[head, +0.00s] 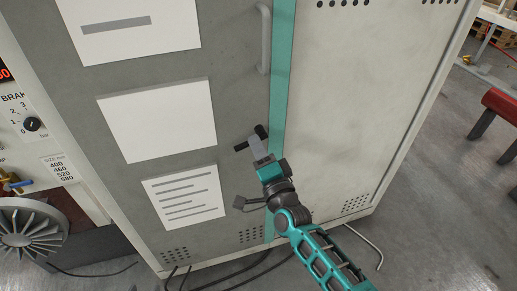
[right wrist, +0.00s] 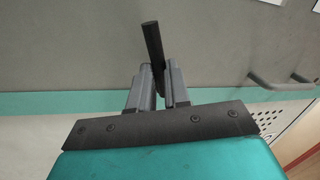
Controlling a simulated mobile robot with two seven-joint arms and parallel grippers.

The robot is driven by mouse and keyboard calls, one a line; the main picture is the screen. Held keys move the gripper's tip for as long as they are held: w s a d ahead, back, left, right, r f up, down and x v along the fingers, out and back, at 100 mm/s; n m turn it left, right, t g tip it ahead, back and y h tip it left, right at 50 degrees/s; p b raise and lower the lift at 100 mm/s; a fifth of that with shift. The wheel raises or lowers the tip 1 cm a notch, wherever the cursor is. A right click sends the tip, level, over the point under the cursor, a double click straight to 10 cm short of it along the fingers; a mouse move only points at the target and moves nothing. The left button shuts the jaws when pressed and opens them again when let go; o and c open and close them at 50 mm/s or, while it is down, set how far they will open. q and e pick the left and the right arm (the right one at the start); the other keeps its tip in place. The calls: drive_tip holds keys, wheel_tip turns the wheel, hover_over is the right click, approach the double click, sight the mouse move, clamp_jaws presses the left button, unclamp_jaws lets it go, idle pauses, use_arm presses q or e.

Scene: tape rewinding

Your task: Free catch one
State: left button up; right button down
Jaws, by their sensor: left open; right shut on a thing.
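A dark catch handle (head: 261,131) sits on the grey cabinet front near the teal strip, low on the door. My right gripper (head: 257,145) is shut on this catch handle, its arm coming in from the lower right. In the right wrist view the handle is a dark bar (right wrist: 152,40) standing up from between the two grey fingers (right wrist: 159,82). The fingers hide its lower part. Whether the catch is engaged cannot be told. My left gripper is not in view.
A smaller dark fitting (head: 240,202) is on the door below, near my wrist. A vertical grey door handle (head: 265,38) is above. Cables (head: 240,273) lie on the floor at the cabinet's base. A red bench (head: 503,106) stands right, with clear floor between.

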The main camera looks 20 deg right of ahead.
drive_tip(key=shift+w+d+r+m+t+h, duration=0.15)
drive_tip(key=shift+d+r+m+t+h, duration=0.15)
drive_tip(key=shift+d+r+m, duration=0.35)
drive_tip(key=shift+a+f+m, duration=0.1)
drive_tip(key=shift+a+m, duration=0.1)
drive_tip(key=shift+m, duration=0.15)
drive_tip(key=c, duration=1.1)
unclamp_jaws()
drive_tip(key=shift+f, duration=0.25)
drive_tip(key=a+v, duration=0.1)
drive_tip(key=v, duration=1.2)
drive_tip(key=shift+d, duration=0.4)
